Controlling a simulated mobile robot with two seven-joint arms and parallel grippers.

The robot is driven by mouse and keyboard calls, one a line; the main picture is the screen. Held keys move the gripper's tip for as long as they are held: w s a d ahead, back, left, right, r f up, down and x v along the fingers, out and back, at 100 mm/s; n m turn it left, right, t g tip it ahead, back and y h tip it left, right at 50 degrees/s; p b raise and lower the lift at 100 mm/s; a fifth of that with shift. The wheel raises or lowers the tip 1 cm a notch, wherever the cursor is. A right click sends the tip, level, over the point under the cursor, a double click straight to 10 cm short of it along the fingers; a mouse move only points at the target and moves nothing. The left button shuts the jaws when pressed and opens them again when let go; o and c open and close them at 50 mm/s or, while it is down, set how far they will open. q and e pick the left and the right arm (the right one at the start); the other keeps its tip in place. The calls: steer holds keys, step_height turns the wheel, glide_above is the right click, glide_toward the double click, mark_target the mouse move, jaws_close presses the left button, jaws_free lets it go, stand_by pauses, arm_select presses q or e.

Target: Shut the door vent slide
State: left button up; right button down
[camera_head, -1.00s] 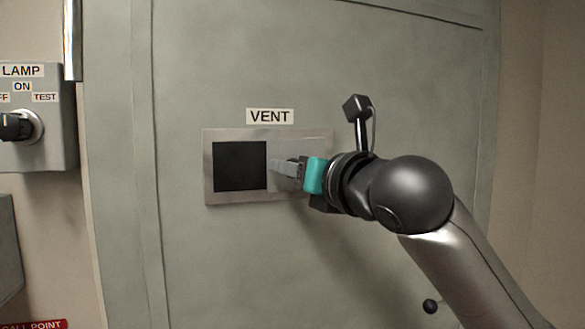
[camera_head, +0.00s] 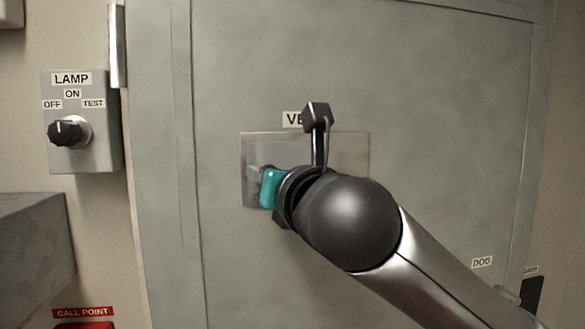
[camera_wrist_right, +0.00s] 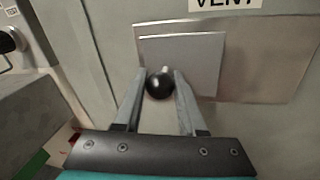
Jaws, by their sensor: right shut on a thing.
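The vent frame (camera_head: 350,150) is a flat metal plate on the grey-green door, and it also shows in the wrist view (camera_wrist_right: 265,75). The slide (camera_head: 262,152) is a pale square panel at the left end of the frame; it also shows in the wrist view (camera_wrist_right: 205,55). No dark opening shows there now. My right gripper (camera_head: 254,176) is at the slide's lower left part. In the wrist view its fingers (camera_wrist_right: 160,88) are shut on the slide's round black knob (camera_wrist_right: 159,84). My right arm hides part of the frame. My left gripper is not in view.
A lamp switch box (camera_head: 105,150) with a black knob (camera_head: 66,132) is on the wall to the left. A grey box (camera_head: 35,245) juts out below it, above a red call point (camera_head: 85,325). The door (camera_head: 430,90) above the vent is clear.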

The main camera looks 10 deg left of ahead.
steer(key=shift+s+a, duration=0.15)
steer(key=c, duration=0.5)
jaws_free()
steer(key=shift+a, duration=0.15)
steer(key=b+v, duration=0.5)
steer(key=v, duration=1)
steer(key=shift+s+d+b, duration=0.1)
steer(key=shift+d+b, duration=0.1)
steer(key=shift+b, duration=0.15)
